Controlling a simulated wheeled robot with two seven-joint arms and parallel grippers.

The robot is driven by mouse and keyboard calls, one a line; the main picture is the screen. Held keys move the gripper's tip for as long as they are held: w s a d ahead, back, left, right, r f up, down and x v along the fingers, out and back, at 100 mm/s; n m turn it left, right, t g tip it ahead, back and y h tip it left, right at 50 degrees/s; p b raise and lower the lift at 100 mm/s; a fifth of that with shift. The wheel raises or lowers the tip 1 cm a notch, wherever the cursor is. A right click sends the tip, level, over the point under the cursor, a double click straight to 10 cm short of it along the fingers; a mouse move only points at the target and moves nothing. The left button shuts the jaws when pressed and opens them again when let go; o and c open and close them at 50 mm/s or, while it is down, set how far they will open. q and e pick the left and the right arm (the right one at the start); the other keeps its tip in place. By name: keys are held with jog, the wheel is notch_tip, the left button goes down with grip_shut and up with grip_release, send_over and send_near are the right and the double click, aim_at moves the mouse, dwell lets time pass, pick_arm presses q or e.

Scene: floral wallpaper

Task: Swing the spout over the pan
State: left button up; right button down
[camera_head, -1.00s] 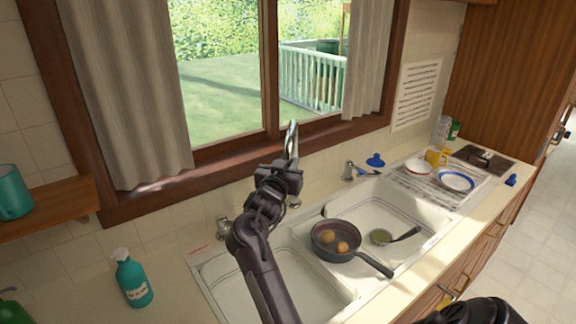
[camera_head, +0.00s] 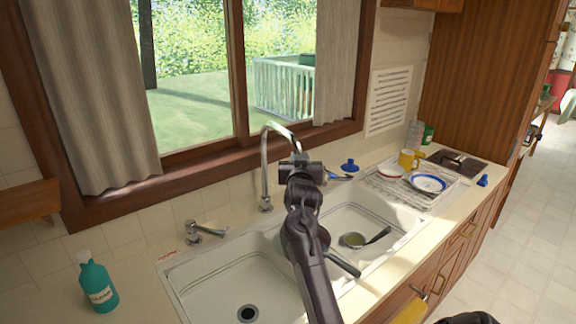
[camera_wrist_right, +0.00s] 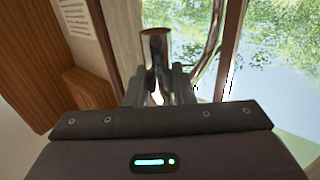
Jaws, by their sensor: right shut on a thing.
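The chrome spout (camera_head: 264,165) rises from the back of the sink and arches toward the right and front. My right gripper (camera_head: 301,165) is at the spout's outlet end. The right wrist view shows the fingers (camera_wrist_right: 160,88) shut on the chrome spout end (camera_wrist_right: 155,45). The dark pan is mostly hidden behind my right arm; its handle (camera_head: 345,264) shows, pointing right toward the front rim. Whether the outlet lies above the pan cannot be told. My left gripper is not in view.
The left basin (camera_head: 215,285) is empty. A ladle (camera_head: 372,238) lies in the right basin. A tap handle (camera_head: 205,232) stands behind the left basin, a teal soap bottle (camera_head: 98,285) on the counter. Dishes stand on the rack (camera_head: 400,190) at right. The window frame is behind the spout.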

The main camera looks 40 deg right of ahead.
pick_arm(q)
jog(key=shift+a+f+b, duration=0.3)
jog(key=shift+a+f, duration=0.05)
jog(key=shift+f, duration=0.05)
pick_arm(e)
jog(key=d, duration=0.3)
jog(key=shift+s+d+f, duration=0.15)
jog(key=shift+s, duration=0.15)
jog(key=c, duration=1.3)
grip_release()
jog(key=shift+d, duration=0.1)
jog(key=shift+o, duration=0.2)
pick_arm(q)
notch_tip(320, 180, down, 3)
jog(key=b, duration=0.2)
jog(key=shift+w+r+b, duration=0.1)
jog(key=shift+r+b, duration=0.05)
jog(key=shift+b, duration=0.2)
pick_arm(e)
jog(key=v, duration=0.7)
jog(key=shift+s+a, duration=0.25)
jog(key=shift+a, duration=0.05)
